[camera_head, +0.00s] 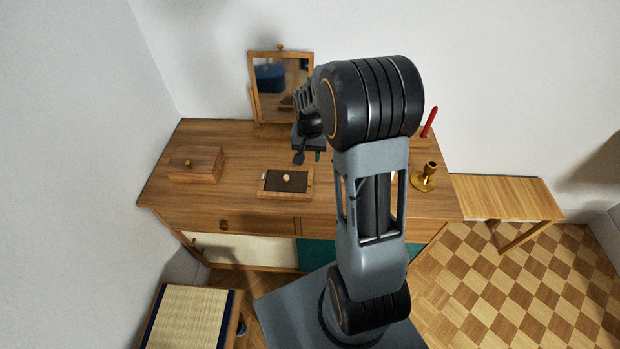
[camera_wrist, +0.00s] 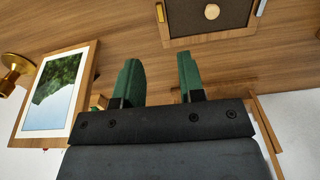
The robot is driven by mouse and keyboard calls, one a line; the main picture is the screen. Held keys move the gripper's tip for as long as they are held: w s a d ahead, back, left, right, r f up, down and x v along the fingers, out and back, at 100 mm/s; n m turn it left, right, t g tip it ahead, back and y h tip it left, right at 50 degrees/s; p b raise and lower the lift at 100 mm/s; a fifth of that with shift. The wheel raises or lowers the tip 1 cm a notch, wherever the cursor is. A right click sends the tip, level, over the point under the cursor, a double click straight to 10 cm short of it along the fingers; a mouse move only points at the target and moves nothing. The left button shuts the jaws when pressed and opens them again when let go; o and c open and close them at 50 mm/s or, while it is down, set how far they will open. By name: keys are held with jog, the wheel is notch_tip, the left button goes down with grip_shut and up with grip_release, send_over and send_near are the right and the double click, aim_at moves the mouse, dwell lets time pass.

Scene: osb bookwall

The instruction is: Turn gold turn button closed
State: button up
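In the head view the frame (camera_head: 284,194) lies flat on the desk; the gold button is too small to make out. My gripper (camera_head: 308,157) is behind and above the frame. Its green-padded fingers (camera_wrist: 160,75) are open and empty.
A wooden box (camera_head: 195,166) stands at the desk's left, a mirror (camera_head: 281,85) at the back. A brass candlestick (camera_head: 425,179) and red candle (camera_head: 430,122) are at the right. A framed picture (camera_wrist: 62,88) stands beside my gripper. The desk (camera_head: 236,165) is clear between box and frame.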

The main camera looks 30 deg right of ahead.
aim_at(309, 183)
notch_tip(309, 183, down, 13)
jog(key=shift+r+p, duration=0.15)
jog(key=shift+p, duration=0.4)
jog(key=shift+c, duration=0.5)
grip_shut()
